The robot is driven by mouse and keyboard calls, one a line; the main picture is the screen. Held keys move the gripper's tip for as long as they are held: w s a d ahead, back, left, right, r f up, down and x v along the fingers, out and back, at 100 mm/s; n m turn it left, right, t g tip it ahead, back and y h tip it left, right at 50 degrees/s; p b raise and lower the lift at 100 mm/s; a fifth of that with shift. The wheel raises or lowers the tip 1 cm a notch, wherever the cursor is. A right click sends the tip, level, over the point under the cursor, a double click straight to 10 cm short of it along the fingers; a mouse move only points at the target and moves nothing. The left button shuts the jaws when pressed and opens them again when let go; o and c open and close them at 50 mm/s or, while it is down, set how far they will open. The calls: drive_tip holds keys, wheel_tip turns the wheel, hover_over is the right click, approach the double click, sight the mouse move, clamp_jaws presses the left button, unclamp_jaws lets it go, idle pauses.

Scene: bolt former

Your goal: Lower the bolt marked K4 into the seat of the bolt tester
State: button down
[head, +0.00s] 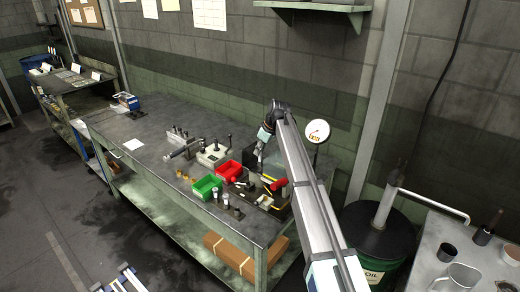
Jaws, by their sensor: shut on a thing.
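My arm reaches from the lower right over the workbench and bends down at its far end. My gripper (260,152) points down there, small and dark, close above the machine at the bench's right part. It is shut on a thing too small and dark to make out. No K4 mark is legible, so I cannot tell which bolt is K4. A pale device with an upright lever (213,156) stands left of the gripper. A round dial gauge (318,130) stands behind my arm. Which of these belongs to the bolt tester, and its seat, I cannot tell.
A red bin (229,171) and a green bin (206,187) lie just left of the gripper. Several small metal pieces (226,201) stand before them. A red-handled tool (278,184) lies close to my arm. The workbench (118,127) is mostly clear at the left.

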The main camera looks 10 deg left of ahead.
drive_tip(key=shift+f+b, duration=0.55)
drive_tip(key=shift+f, duration=0.7)
drive_tip(key=c, duration=0.9)
unclamp_jaws()
drive_tip(key=v, duration=1.2)
